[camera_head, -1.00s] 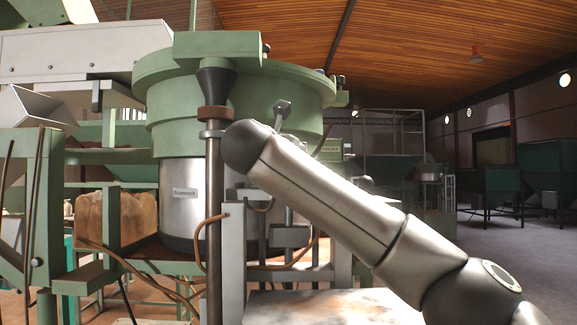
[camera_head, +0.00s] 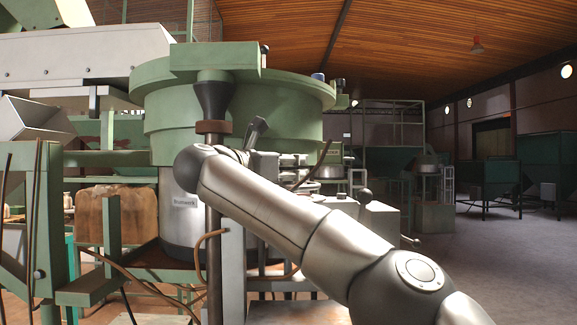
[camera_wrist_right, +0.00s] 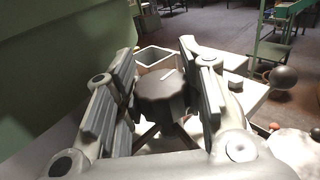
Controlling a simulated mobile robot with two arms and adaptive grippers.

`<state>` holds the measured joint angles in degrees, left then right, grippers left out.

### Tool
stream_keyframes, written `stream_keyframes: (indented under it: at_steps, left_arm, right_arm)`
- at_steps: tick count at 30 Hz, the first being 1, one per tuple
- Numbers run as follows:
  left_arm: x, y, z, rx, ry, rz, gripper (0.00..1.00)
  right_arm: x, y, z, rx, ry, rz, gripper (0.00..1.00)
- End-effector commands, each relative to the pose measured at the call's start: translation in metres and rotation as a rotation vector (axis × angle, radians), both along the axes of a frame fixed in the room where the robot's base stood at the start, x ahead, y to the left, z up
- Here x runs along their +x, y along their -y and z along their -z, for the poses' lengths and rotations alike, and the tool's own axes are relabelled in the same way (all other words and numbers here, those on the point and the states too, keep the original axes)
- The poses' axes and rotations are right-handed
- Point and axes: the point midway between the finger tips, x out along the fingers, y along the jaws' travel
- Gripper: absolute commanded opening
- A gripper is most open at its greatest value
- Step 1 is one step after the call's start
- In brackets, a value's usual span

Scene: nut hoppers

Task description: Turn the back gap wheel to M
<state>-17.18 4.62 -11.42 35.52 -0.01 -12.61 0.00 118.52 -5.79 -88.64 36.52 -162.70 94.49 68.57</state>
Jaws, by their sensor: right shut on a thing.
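A dark grey fluted wheel (camera_wrist_right: 160,98) with a short white line on its top shows in the right wrist view. My right gripper (camera_wrist_right: 162,88) is shut on it, one finger on each side. No letters can be read around the wheel, so I cannot tell which setting the line points to. In the head view my right arm crosses in front of the green round hopper machine (camera_head: 235,100), and the wheel is not distinguishable there. My left gripper is not in view.
A grey upright post (camera_head: 213,250) stands close to my right arm. The floor at the right (camera_head: 500,260) is clear.

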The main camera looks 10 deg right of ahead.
Motion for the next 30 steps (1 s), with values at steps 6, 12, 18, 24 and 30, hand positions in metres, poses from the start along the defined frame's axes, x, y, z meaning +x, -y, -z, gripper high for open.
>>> stream_keyframes:
  at_steps: [6,12,18,24,30]
  left_arm:
    - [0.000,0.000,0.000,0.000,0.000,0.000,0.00]
    - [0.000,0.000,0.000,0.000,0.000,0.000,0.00]
    - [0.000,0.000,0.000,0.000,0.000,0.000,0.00]
    - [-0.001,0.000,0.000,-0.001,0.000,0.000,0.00]
    - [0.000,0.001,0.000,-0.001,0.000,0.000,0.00]
  right_arm:
    - [0.000,0.000,0.001,0.000,-0.001,0.000,0.13]
    - [0.000,0.000,0.001,0.000,-0.001,-0.001,0.59]
    - [0.000,0.000,0.001,0.000,-0.001,-0.001,0.59]
    - [-0.005,-0.007,0.000,-0.001,0.000,-0.004,0.59]
    - [-0.029,-0.035,0.000,-0.003,-0.001,-0.006,0.59]
